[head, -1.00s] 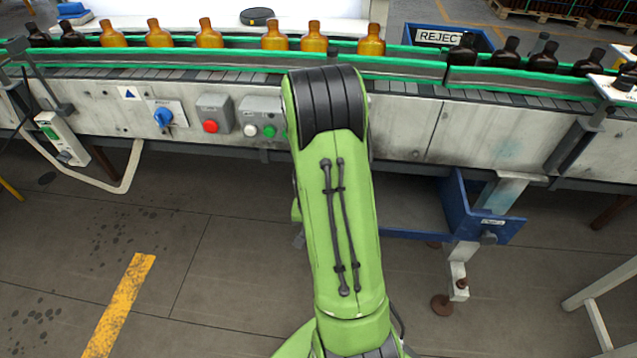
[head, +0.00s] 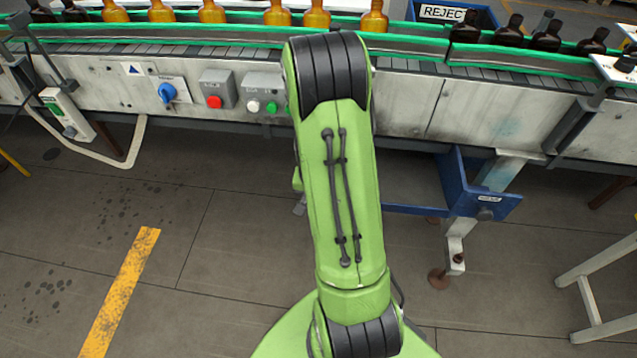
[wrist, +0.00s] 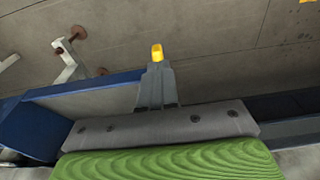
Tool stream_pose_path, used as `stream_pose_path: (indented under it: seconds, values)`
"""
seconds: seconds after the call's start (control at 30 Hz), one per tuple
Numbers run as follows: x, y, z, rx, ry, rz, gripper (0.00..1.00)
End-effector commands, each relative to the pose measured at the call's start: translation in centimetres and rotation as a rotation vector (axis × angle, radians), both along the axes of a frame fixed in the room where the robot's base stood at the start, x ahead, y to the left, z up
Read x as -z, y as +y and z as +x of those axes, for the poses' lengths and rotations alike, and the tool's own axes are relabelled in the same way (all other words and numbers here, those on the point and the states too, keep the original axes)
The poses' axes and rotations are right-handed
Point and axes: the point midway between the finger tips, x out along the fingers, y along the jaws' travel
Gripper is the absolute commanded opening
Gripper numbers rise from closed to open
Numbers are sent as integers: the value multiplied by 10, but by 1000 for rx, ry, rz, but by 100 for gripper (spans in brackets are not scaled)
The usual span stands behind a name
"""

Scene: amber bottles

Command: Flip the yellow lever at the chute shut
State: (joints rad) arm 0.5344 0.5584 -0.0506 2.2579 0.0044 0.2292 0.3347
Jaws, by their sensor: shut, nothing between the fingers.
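The conveyor (head: 400,102) crosses the back, carrying amber and dark bottles. Its front has a blue knob (head: 167,93), a red button (head: 214,102) and a green button (head: 272,107). A blue REJECT bin (head: 480,18) stands behind. A white stand (head: 600,290) is at right. The left floor is open.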

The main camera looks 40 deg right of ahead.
Motion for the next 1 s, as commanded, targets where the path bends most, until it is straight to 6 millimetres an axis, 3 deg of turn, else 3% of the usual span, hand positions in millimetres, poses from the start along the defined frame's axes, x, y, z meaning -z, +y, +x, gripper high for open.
stream_pose_path:
  seconds: [0.03,0.4,1.0]
  values:
    - [-20,4,-1,-2,-5,-4,0]
    - [-77,46,-34,-2,-9,-7,0]
    - [-82,51,-38,0,-9,-7,0]
